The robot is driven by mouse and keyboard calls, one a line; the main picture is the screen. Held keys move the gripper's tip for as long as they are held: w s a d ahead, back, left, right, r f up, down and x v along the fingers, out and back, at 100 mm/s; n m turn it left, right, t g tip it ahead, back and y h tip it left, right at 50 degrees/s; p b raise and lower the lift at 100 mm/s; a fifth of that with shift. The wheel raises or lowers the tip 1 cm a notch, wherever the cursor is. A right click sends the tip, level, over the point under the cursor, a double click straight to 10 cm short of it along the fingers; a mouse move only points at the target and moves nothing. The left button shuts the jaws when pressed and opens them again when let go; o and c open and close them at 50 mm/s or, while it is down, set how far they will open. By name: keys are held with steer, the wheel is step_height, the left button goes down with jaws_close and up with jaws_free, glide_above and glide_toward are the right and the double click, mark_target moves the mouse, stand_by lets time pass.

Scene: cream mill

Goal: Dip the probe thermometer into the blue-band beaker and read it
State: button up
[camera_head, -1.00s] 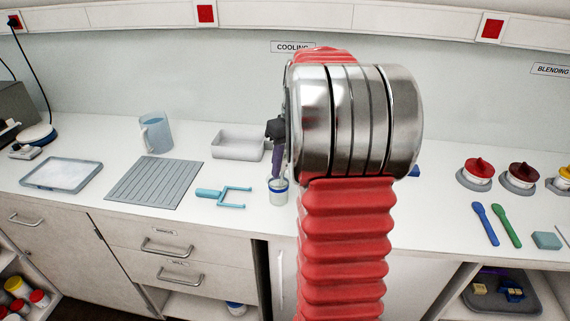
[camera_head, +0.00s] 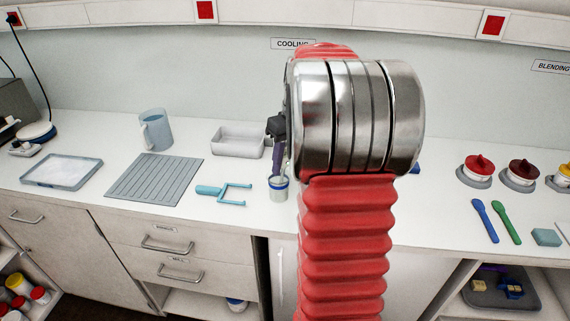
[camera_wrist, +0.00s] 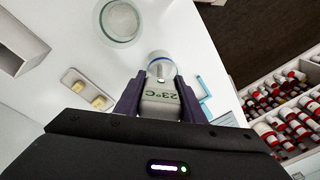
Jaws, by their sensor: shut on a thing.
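The blue-band beaker (camera_head: 278,193) stands on the counter, clear glass with a blue band. It also shows in the wrist view (camera_wrist: 161,63), just beyond my fingertips. My gripper (camera_head: 278,163) has purple fingers and points down right over the beaker, partly hidden behind my arm. In the wrist view my gripper (camera_wrist: 160,100) is shut on the probe thermometer (camera_wrist: 160,101), whose pale display reads 23°C, upside down in the picture. The probe's tip is hidden, so I cannot tell whether it is inside the beaker or how deep.
A light blue fork-shaped tool (camera_head: 222,192) lies left of the beaker. Behind it is a white tray (camera_head: 238,141); further left are a grey ribbed mat (camera_head: 155,180) and a jug (camera_head: 156,130). In the wrist view, a round glass dish (camera_wrist: 121,20) stands near the beaker.

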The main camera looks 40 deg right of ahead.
steer(key=shift+r, duration=0.1)
stand_by(0.8)
steer(key=shift+r, duration=5.55)
steer(key=m+h, duration=0.1)
steer(key=m, duration=0.4)
steer(key=shift+m, duration=0.4)
